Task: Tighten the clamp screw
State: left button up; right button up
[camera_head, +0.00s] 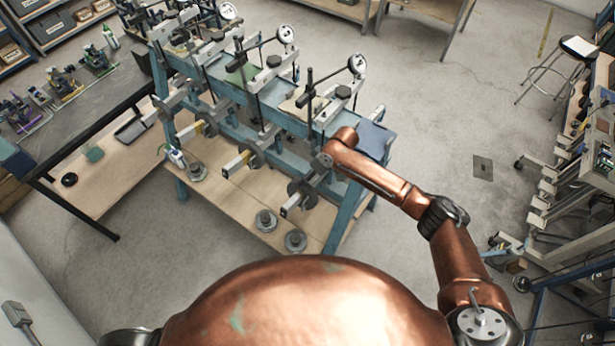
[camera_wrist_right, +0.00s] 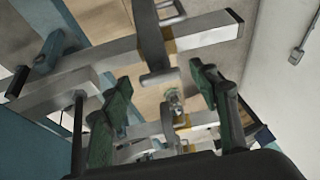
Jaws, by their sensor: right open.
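Several lever frames stand in a row on a blue-grey bench (camera_head: 345,215); each has a pale lever bar, and dial gauges stand above. My right arm reaches to the nearest lever frame, with its hand at the bar (camera_head: 292,205) in the head view. The right wrist view shows my right gripper (camera_wrist_right: 165,105) with its two green fingers spread apart. A small round metal part (camera_wrist_right: 173,98), possibly the clamp screw, shows between the fingers; I cannot tell whether they touch it. A pale bar (camera_wrist_right: 205,31) crosses beyond them. My left gripper is not in view.
Round weights (camera_head: 265,220) stand on the lower wooden shelf (camera_head: 225,195). A dark-topped table (camera_head: 85,115) with small devices is at left, and a stool (camera_head: 578,47) is at upper right. The floor to the right of the bench is mostly clear.

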jog(key=shift+c, duration=0.7)
jog(key=c, duration=1)
